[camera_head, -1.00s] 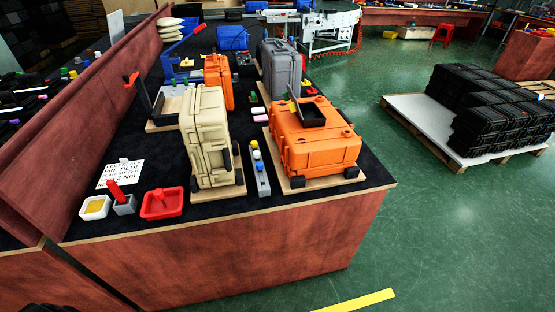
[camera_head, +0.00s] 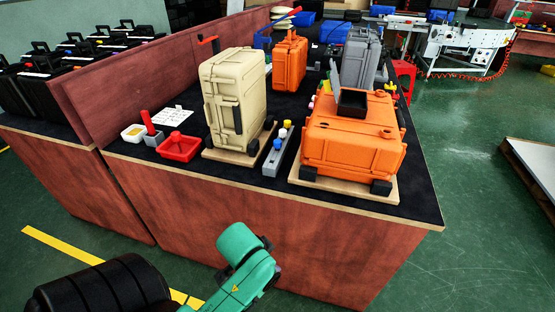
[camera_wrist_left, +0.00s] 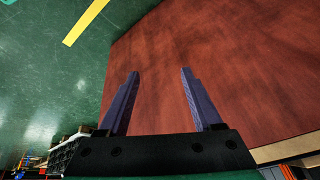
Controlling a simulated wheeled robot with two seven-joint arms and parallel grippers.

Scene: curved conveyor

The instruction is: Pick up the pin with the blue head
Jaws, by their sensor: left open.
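A small pin with a blue head (camera_head: 278,143) stands in a narrow grey rack (camera_head: 272,167) near the table's front edge. A white-headed pin (camera_head: 282,133) and a yellow-headed pin (camera_head: 287,123) stand behind it in the same rack. In the left wrist view my left gripper (camera_wrist_left: 159,74) is open and empty, its two fingers apart in front of the reddish table side. The head view shows a green link of my arm low in front of the table, but no gripper fingers. My right gripper is not in view.
The rack stands between an upright beige case (camera_head: 230,95) and an orange case (camera_head: 350,140), each on a wooden board. A red tray (camera_head: 180,147), a white tray (camera_head: 133,133) and a paper sheet (camera_head: 174,116) lie to the left. Green floor lies free before the table.

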